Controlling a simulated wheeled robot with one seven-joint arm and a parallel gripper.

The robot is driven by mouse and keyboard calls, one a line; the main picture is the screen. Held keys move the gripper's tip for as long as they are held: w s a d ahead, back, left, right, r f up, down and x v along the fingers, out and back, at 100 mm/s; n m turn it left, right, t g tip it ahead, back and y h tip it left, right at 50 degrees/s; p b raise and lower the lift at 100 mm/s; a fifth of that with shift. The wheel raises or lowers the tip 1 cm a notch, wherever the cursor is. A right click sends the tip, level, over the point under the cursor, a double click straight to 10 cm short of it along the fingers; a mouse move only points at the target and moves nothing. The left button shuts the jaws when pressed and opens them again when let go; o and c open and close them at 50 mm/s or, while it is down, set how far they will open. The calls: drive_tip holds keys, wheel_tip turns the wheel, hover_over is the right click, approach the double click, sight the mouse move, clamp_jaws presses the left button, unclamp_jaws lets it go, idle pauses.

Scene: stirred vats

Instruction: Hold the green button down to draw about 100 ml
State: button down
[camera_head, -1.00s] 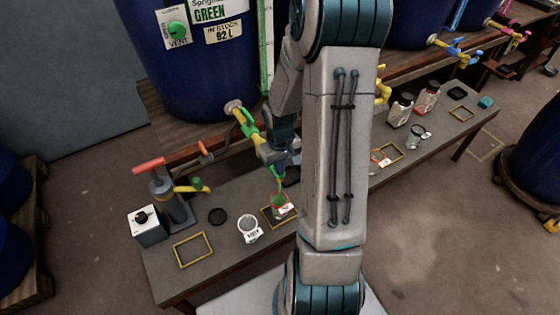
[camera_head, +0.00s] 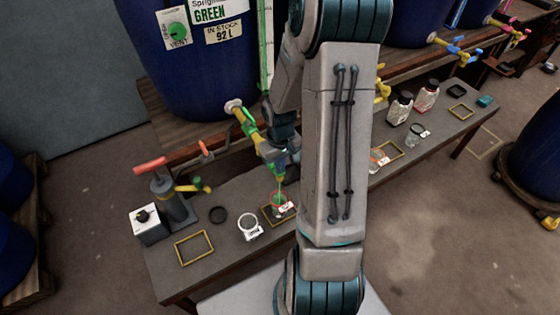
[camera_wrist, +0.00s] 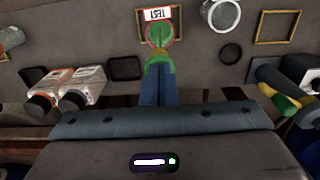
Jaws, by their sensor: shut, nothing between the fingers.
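My gripper (camera_wrist: 158,84) is shut with nothing between its fingers. In the wrist view its tips are at the green-and-yellow tap end (camera_wrist: 158,60), seemingly touching it; the button itself is hidden. In the head view the yellow-and-green tap (camera_head: 247,122) comes out of the blue green-labelled vat (camera_head: 205,75), and my arm hides part of the contact. A red-rimmed cup (camera_head: 279,201) stands below the spout on the bench, with green liquid in it. A thin green line shows above it. The cup also shows in the wrist view (camera_wrist: 160,33) with a TEST label. Its liquid level is unreadable.
A white cup (camera_head: 249,227), an empty yellow frame (camera_head: 194,249) and a hand pump (camera_head: 170,200) stand left on the bench. Bottles (camera_head: 400,108) and a further cup (camera_head: 415,136) stand right. My arm covers the middle of the view.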

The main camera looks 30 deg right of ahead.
wheel_tip(320, 180, up, 13)
drive_tip(key=p, duration=0.2)
drive_tip(key=shift+w, duration=0.15)
idle(1.1)
